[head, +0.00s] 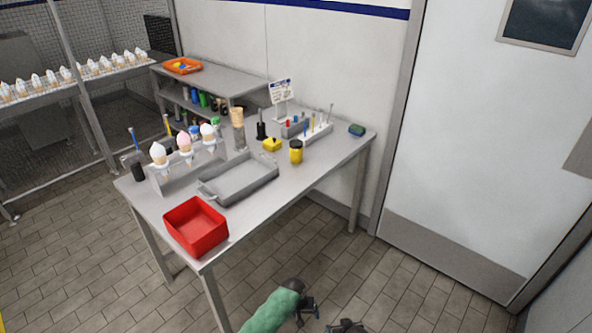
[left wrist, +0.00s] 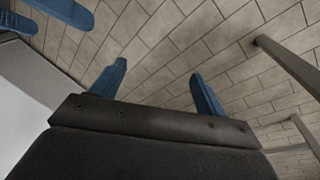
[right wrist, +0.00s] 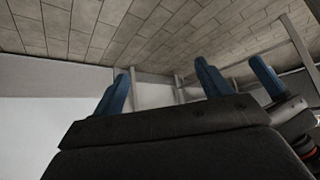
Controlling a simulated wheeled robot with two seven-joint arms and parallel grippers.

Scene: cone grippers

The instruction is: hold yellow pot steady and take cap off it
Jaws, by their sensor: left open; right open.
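The yellow pot (head: 296,155) stands upright on the table, near its right part. Its black cap (head: 296,144) sits on top of it. My left gripper (head: 310,306) is low in front of the table, over the floor, well away from the pot. In the left wrist view its blue fingers (left wrist: 158,78) are apart with nothing between them. My right gripper (right wrist: 163,78) is open and empty in the right wrist view. In the head view only a dark part of the right arm shows at the bottom edge. Neither wrist view shows the pot.
Tool holders (head: 318,132) stand behind. The table's front edge lies between my grippers and the pot.

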